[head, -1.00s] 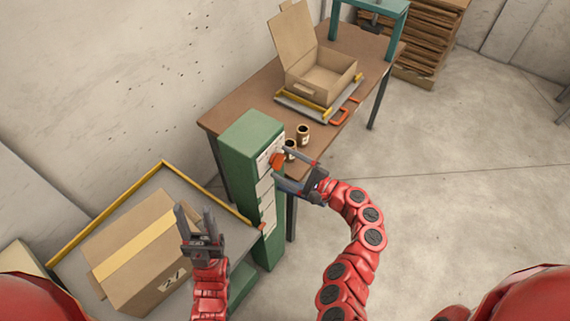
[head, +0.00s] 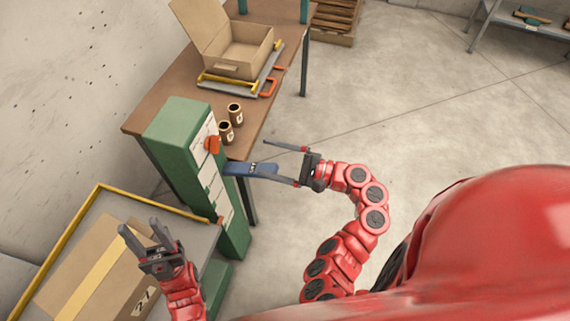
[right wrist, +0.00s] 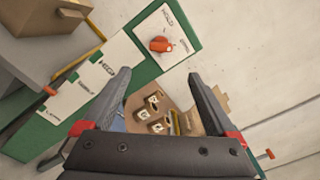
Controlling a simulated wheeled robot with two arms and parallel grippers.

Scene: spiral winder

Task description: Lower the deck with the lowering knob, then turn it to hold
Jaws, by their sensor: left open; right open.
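The orange knob (head: 212,144) sits on the labelled front of the green column (head: 178,118). In the right wrist view the knob (right wrist: 160,44) lies beyond the fingertips, with small lettering around it that I cannot read surely. My right gripper (head: 268,156) is open and empty, to the right of the knob and clear of it. The grey deck (head: 192,243) with yellow rails is at lower left, carrying a taped carton (head: 95,265). An orange tab (head: 219,219) shows at the deck's edge by the column labels. My left gripper (head: 140,227) is open in front of the carton.
A brown table (head: 160,105) stands behind the column. A blue flat piece (head: 250,169) shows beside my right finger.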

